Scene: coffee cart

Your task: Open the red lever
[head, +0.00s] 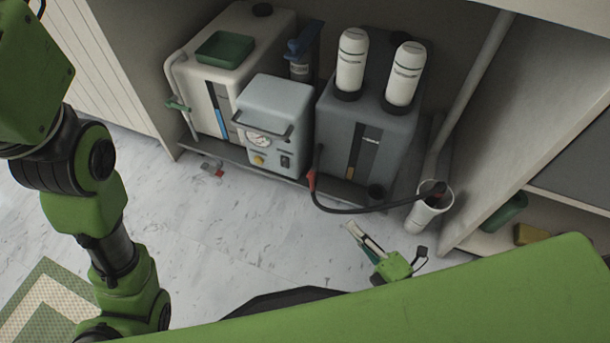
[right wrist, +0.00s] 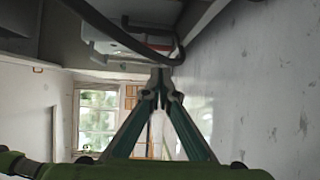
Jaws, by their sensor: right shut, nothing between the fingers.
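The red lever (head: 312,181) is small and sits low at the front left of the dark grey tank (head: 385,135), where a black hose (head: 355,211) begins. My right gripper (head: 351,229) is below and to the right of it, apart from it, low over the floor. In the right wrist view its fingertips (right wrist: 161,78) are together with nothing between them. The black hose (right wrist: 130,55) crosses just beyond the tips there. A red part (right wrist: 158,46) shows behind the hose; I cannot tell if it is the lever. My left gripper is out of view.
A light grey pump box (head: 275,110) and a white tank (head: 215,80) stand left of the dark tank. The hose ends in a white drain cup (head: 430,212) at right. Small red and grey bits (head: 212,169) lie by the base. Floor in front is clear.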

